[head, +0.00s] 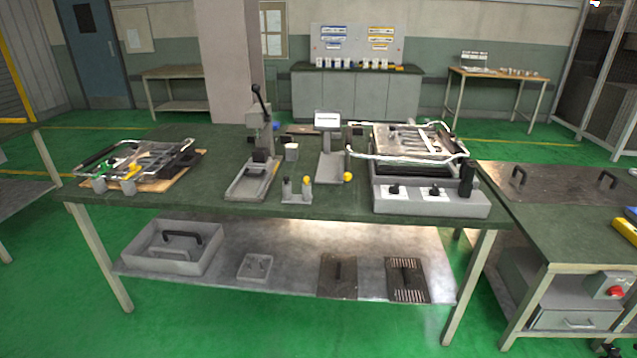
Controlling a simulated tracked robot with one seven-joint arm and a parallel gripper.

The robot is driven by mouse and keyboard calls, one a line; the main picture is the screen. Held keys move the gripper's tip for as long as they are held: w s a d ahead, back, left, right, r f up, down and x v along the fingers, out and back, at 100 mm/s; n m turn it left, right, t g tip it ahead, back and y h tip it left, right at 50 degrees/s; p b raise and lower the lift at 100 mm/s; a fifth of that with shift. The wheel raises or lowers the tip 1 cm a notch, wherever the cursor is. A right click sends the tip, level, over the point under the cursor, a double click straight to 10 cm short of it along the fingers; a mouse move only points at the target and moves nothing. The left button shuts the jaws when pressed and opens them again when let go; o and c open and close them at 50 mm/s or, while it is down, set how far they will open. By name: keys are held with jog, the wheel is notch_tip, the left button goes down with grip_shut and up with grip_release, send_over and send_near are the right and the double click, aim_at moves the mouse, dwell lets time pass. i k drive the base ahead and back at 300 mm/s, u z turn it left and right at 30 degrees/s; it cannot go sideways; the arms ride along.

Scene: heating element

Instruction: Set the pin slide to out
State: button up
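I cannot tell for certain which part is the pin slide; nothing is clearly recognisable as one at this distance. A grey lever press (258,140) with a raised black lever stands on the green workbench (335,205), its base plate (250,181) reaching toward the front. Right of it is a small grey block (297,197) with upright pins, one yellow-topped. A grey stand with a white label plate (328,120) has a yellow knob (347,177) near its foot. A grey heating unit (430,198) with black knobs stands at the right. My gripper is out of view.
The lower shelf (300,270) holds a grey bin (172,248) and dark plates. Another bench (560,215) stands close at the right. Green floor (200,320) is open in front.

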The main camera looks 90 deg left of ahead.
aim_at(253, 169)
jog(key=i, duration=0.15)
jog(key=u, duration=3.2)
jog(key=i, duration=0.8)
jog(key=u, duration=0.1)
